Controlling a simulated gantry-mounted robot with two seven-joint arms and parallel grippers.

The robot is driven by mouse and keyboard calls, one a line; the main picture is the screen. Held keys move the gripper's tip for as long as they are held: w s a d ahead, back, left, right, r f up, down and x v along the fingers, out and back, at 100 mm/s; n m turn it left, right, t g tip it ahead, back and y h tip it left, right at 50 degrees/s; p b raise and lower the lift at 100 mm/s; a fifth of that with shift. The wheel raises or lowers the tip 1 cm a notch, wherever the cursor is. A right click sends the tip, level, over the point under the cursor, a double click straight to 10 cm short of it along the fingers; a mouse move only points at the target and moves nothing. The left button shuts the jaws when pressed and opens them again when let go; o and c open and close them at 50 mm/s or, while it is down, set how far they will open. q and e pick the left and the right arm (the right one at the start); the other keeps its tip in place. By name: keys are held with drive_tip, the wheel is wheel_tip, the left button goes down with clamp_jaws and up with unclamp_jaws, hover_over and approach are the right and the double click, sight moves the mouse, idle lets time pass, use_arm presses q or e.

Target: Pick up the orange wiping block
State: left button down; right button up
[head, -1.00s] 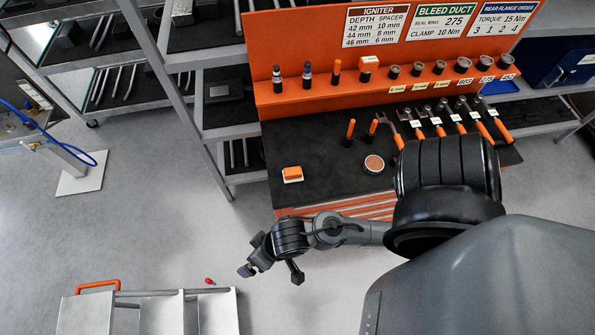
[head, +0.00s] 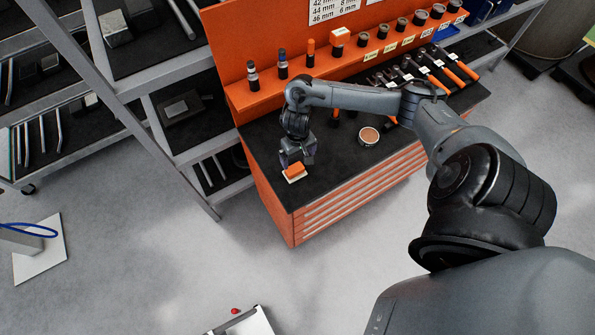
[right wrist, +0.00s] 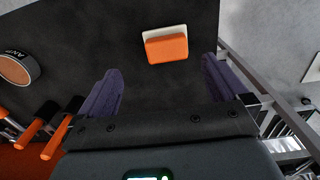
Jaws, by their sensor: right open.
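The orange wiping block (head: 294,170) has a pale white pad and lies on the black top of the orange cabinet, near its left front corner. In the right wrist view the block (right wrist: 167,47) lies beyond the fingertips, roughly midway between them. My right gripper (head: 295,159) is open and empty, just above and behind the block in the head view. Its two purple fingers (right wrist: 162,82) stand apart with nothing between them. I cannot tell the exact height over the block. My left gripper is not in view.
A round tin (head: 368,136) sits right of the block. Orange-handled tools (head: 430,72) lie further right. An upright orange panel with a shelf of sockets (head: 383,33) rises behind. A grey shelf rack (head: 170,135) stands to the left. The black top (head: 335,165) around the block is clear.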

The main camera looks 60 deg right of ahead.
sight(295, 168)
drive_tip(key=shift+w+a+f, duration=0.1)
drive_tip(key=shift+w+f, duration=0.15)
drive_tip(key=shift+f, duration=0.2)
wheel_tip(295, 168, down, 4)
drive_tip(key=shift+w+r+b, duration=0.1)
drive_tip(key=shift+b, duration=0.3)
drive_tip(key=shift+w+f, duration=0.2)
drive_tip(key=shift+f, duration=1.2)
drive_tip(key=shift+w+f, duration=0.15)
drive_tip(key=shift+f, duration=1.25)
drive_tip(key=shift+c, duration=0.3)
drive_tip(key=c, duration=0.9)
drive_tip(key=shift+r, duration=0.15)
